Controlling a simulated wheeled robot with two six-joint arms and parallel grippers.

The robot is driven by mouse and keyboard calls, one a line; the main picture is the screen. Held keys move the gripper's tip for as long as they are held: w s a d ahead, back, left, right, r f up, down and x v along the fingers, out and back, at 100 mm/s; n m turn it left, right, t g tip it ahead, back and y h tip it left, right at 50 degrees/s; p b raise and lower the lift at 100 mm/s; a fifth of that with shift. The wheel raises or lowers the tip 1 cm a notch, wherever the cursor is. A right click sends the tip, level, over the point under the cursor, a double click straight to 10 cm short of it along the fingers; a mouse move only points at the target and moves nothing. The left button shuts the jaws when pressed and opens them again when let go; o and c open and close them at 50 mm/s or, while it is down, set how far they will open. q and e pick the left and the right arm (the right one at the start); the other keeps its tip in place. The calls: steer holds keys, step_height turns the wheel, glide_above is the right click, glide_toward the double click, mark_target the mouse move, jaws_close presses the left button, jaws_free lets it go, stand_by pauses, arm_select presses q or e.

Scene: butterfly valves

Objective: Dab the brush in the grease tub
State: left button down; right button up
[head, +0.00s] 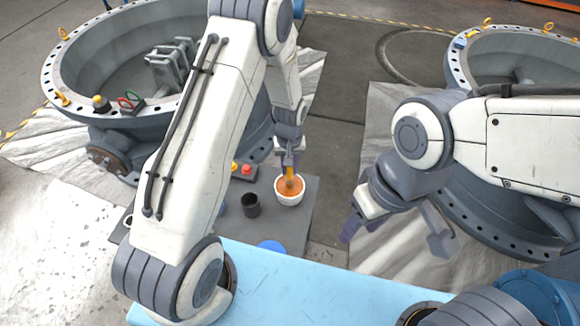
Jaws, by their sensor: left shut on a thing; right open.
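The grease tub (289,201) is a white round bowl with orange-brown grease, standing on a dark grey mat. My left gripper (289,163) points down right above the tub and is shut on the brush (290,176), whose yellowish lower part shows. The brush is roughly upright, and its lower end overlaps the grease; I cannot tell how deep it reaches. My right gripper (398,240) is open and empty to the right of the tub, apart from it.
A black cup (250,204) stands left of the tub. A red button (246,169) sits behind the cup. Large grey flanged valve bodies stand at left (100,105) and right (462,75). The dark mat (302,233) has bare room in front of the tub. Floor between the valves is clear.

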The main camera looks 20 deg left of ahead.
stand_by(0.3)
arm_select(q)
step_height(320, 180, up, 7)
steer(key=p, duration=0.5)
steer(key=shift+p, duration=0.35)
stand_by(0.5)
